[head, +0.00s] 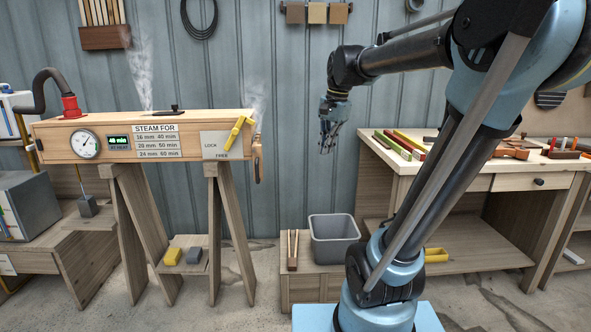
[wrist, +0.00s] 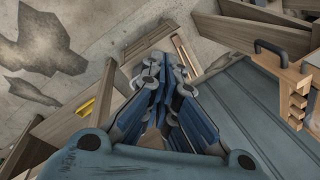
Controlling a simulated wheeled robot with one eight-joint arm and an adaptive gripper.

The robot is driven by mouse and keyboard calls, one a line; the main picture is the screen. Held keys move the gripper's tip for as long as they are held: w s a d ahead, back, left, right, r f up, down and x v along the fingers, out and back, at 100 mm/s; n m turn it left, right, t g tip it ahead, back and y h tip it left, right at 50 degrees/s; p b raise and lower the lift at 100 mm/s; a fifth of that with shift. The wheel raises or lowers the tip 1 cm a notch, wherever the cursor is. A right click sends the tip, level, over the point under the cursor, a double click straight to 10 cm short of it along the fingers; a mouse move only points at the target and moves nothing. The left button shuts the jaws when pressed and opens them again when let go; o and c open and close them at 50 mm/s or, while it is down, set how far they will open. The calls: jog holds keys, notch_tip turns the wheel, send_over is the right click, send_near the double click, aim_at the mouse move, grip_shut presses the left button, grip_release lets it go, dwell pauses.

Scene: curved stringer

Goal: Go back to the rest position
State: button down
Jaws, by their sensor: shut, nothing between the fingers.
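My gripper (head: 328,142) hangs in the air in the middle of the head view, fingers pointing down. It is shut and holds nothing. In the wrist view its closed blue fingers (wrist: 165,92) fill the middle. The arm reaches from my base at the lower right up and over to the left. The gripper is to the right of the wooden steam box (head: 190,122) and left of the workbench (head: 400,168), apart from both. The wall is behind it.
Steam rises by the box, which stands on trestles (head: 235,225). A grey bin (head: 334,240) stands on a low wooden platform (head: 305,283) below the gripper. Coloured strips (head: 405,143) and tools lie on the workbench. The air around the gripper is clear.

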jog(key=s+d+f+n+h, duration=0.1)
jog(key=s+d+f+n, duration=0.3)
jog(key=s+f, duration=0.5)
jog(key=s+d+f+n, duration=0.4)
jog(key=s+f, duration=0.6)
jog(key=f, duration=0.4)
jog(key=shift+d+n+t+h, duration=0.3)
jog(key=shift+d+t+h, duration=0.1)
jog(key=shift+d, duration=0.2)
jog(key=shift+w+f, duration=0.25)
jog(key=shift+w, duration=0.2)
